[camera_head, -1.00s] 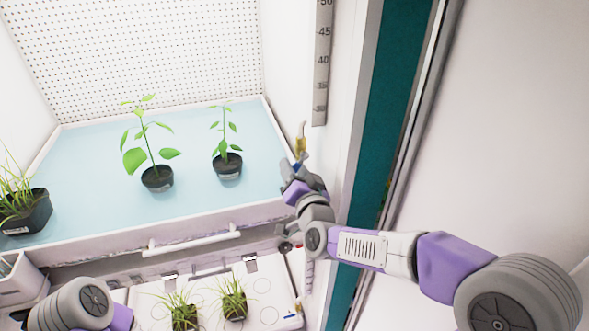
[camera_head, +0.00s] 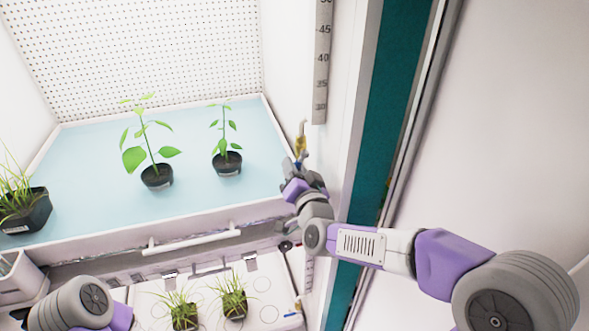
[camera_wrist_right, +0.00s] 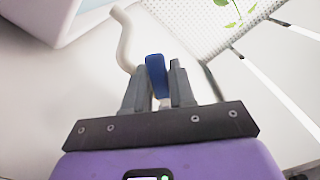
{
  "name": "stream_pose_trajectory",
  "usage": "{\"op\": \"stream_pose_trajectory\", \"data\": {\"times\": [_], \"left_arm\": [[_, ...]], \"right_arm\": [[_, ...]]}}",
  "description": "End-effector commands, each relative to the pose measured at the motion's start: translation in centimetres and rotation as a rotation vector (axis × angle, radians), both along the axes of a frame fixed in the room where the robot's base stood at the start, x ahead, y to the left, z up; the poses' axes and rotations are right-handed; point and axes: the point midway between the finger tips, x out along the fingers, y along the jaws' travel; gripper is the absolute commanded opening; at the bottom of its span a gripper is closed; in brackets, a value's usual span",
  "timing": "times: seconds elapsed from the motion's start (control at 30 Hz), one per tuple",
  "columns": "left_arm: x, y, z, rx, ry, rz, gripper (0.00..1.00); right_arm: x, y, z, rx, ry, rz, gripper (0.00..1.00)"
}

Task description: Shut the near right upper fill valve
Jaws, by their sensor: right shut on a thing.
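The near right upper fill valve (camera_head: 300,142) is a small brass-coloured fitting with a curved spout on the right chamber wall, beside the tray's right edge. In the right wrist view its blue handle (camera_wrist_right: 156,74) stands between my two fingers, and a pale curved spout (camera_wrist_right: 124,40) rises behind it. My right gripper (camera_head: 299,168) is at the valve, also seen in the right wrist view (camera_wrist_right: 158,88), with its fingers shut on the blue handle. In the head view the gripper hides most of the handle. My left arm shows at the bottom left; its gripper is out of view.
A pale blue tray (camera_head: 95,195) holds two leafy potted plants (camera_head: 157,177) and a grassy pot (camera_head: 25,210). A white handle bar (camera_head: 190,241) runs along its front. Below, a white lid (camera_head: 265,310) carries two grassy plants. A ruler strip (camera_head: 320,70) is on the right wall.

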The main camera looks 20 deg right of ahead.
Motion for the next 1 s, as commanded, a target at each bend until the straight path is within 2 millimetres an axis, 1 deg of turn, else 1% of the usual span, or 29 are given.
{"op": "stream_pose_trajectory", "data": {"times": [0.17,0.37,0.7,1.0], "left_arm": [[0.0,0.0,-0.9,0.0,0.0,0.0,0.43],[0.0,0.0,-2.6,0.0,0.0,0.0,0.43],[0.0,0.0,-5.4,0.0,0.0,0.0,0.43],[0.0,0.0,-6.9,0.0,0.0,0.0,0.43]], "right_arm": [[0.0,0.2,0.1,0.059,-0.001,0.0,0.0],[0.0,0.7,0.4,0.192,0.002,0.001,0.0],[0.0,1.4,1.6,0.509,0.013,0.001,0.0],[0.0,1.7,2.7,0.755,0.024,0.001,0.0]]}}
